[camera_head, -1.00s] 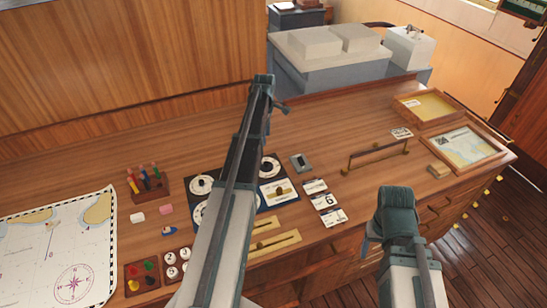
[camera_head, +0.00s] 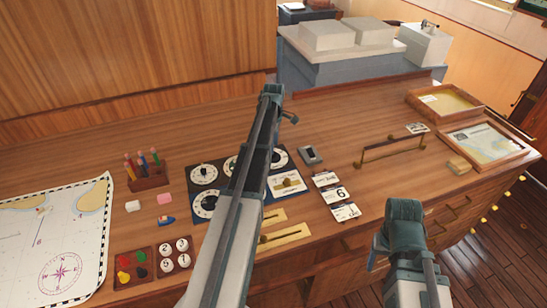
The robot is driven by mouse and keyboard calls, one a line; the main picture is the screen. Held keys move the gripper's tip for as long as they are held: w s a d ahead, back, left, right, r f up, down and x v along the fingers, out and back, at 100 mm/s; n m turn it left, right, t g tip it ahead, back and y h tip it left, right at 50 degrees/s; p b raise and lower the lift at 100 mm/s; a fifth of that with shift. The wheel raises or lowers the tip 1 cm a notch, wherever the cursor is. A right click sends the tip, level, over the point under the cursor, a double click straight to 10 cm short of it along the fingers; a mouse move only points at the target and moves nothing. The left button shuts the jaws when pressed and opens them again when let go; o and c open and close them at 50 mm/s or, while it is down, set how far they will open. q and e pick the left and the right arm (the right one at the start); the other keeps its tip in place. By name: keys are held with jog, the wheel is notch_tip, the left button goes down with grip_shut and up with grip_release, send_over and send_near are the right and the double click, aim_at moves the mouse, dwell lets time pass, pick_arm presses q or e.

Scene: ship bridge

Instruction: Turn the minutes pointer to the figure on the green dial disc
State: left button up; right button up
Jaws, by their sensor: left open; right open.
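A dark blue dial board (camera_head: 256,206) lies flat on the wooden desk, carrying several white dials with black pointers. One dial (camera_head: 203,174) and another below it (camera_head: 205,204) show at its left, and a third (camera_head: 279,158) at its upper right. My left arm crosses the board and hides its middle. My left gripper (camera_head: 289,117) is open, small in view beyond the board. My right gripper (camera_head: 378,246) is open near the desk's front edge, mostly behind its own arm. Both look empty.
Left of the board are a peg rack (camera_head: 148,180), a tray of coloured pieces (camera_head: 132,277), a tray of number discs (camera_head: 173,265) and a chart (camera_head: 60,235). Right are number cards (camera_head: 341,194), a brass-ended rail (camera_head: 392,150) and framed trays (camera_head: 487,142).

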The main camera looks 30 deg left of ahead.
pick_arm(q)
jog(key=shift+f+b, duration=1.05)
jog(key=shift+f, duration=0.5)
pick_arm(e)
notch_tip(320, 180, down, 3)
jog(key=shift+f, duration=0.1)
pick_arm(q)
jog(key=shift+c, duration=0.2)
grip_shut()
